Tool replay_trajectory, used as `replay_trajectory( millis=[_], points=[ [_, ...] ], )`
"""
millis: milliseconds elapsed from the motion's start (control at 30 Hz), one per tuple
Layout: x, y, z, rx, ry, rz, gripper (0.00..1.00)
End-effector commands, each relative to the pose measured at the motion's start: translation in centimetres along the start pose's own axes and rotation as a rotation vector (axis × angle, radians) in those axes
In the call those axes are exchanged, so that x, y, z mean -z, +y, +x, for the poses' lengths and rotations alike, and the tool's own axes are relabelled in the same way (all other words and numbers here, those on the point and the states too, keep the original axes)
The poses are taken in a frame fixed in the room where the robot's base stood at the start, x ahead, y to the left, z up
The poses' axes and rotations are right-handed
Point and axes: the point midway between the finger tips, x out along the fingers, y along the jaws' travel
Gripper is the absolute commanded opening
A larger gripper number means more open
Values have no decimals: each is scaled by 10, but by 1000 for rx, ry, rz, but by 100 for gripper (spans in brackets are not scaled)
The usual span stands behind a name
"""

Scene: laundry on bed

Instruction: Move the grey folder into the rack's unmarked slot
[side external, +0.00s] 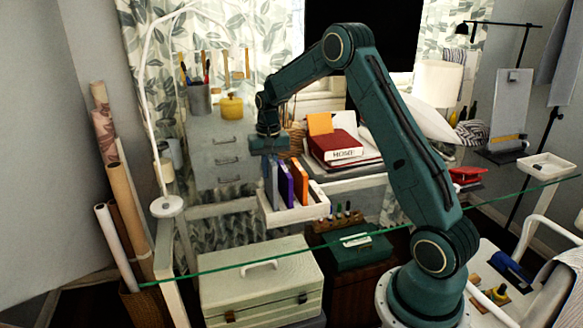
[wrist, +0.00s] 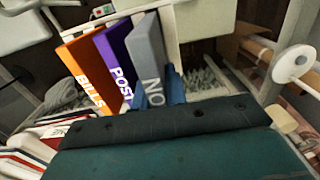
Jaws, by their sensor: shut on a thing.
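The grey folder (wrist: 150,55), with white letters starting "NO", stands upright in the jaws of my gripper (wrist: 155,97). Blue fingers show on both sides of its near edge. In the side view my gripper (side external: 270,146) is above the left end of the white rack (side external: 296,216), with the folder below it, mostly hidden by a blue finger. A purple folder (wrist: 115,60) marked "POST" and an orange folder (wrist: 82,70) marked "BILLS" stand beside it in the rack. I cannot tell whether the grey folder's bottom touches the rack; the slot floors are hidden.
A red binder (side external: 333,143) lies on a pile behind the rack to the right. A cream case (side external: 262,285) and a green box (side external: 350,250) are below in front. A white lamp stand (side external: 150,100) rises at the left. A glass edge crosses the foreground.

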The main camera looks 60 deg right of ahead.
Motion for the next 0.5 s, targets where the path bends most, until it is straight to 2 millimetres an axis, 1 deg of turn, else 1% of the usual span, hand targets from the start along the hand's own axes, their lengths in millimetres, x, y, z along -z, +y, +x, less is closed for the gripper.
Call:
replay_trajectory(
  millis=[167, 267, 500],
  points=[
    [0, 0, 1, 0, 1, 0, 0],
    [0, 0, 5, 0, -1, 0, 0],
    [0, 0, 32, -1, -2, 0, 0]
  ],
)
